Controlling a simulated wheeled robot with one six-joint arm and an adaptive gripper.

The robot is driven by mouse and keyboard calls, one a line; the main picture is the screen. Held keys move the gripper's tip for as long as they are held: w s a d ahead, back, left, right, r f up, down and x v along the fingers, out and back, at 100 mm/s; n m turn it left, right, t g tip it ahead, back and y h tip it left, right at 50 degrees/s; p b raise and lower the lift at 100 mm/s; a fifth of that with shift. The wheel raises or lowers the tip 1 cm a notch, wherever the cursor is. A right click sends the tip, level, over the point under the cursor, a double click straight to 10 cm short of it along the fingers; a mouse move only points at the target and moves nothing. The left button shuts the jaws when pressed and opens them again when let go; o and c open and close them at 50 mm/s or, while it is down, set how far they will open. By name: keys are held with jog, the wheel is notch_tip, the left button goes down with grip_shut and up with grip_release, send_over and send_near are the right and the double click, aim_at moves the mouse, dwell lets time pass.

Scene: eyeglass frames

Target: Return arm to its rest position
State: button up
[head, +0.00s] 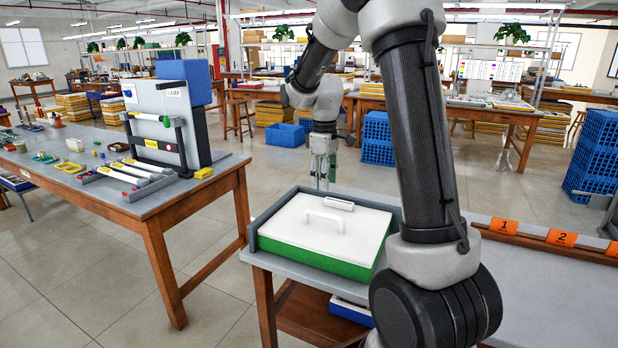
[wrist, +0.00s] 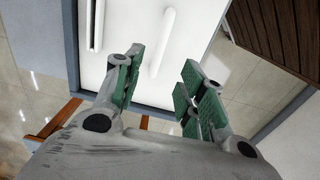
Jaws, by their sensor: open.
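My gripper (head: 323,172) hangs pointing down at the far edge of a box with a white lid (head: 318,236) and green sides. In the wrist view my gripper (wrist: 155,90) is open, with green pads apart and nothing between them. The lid also shows in the wrist view (wrist: 190,25), beyond the fingertips. A white handle (head: 325,220) stands on the lid, and a smaller white bar (head: 340,204) lies near its far edge. My arm rises from the lower right and bends over the box.
The box sits in a grey tray (head: 254,236) on a small table (head: 545,290). Orange tags 1 (head: 503,227) and 2 (head: 561,238) mark a wooden strip at right. A workbench (head: 150,205) with tools stands at left. Open floor (head: 215,290) lies between them. Blue crates (head: 595,155) stand at right.

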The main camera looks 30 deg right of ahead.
jog(key=s+a+r+m+t, duration=0.1)
jog(key=s+r+m, duration=0.1)
jog(key=s, duration=0.7)
jog(key=s+a+r+m+t, duration=0.1)
jog(key=s+r+m, duration=0.2)
jog(key=s, duration=0.6)
jog(key=s+a+r+m+t, duration=0.1)
jog(key=s+r, duration=0.4)
jog(key=s, duration=0.5)
jog(key=shift+a+r+m+t, duration=0.35)
jog(key=shift+m+t, duration=0.25)
jog(key=shift+m, duration=0.2)
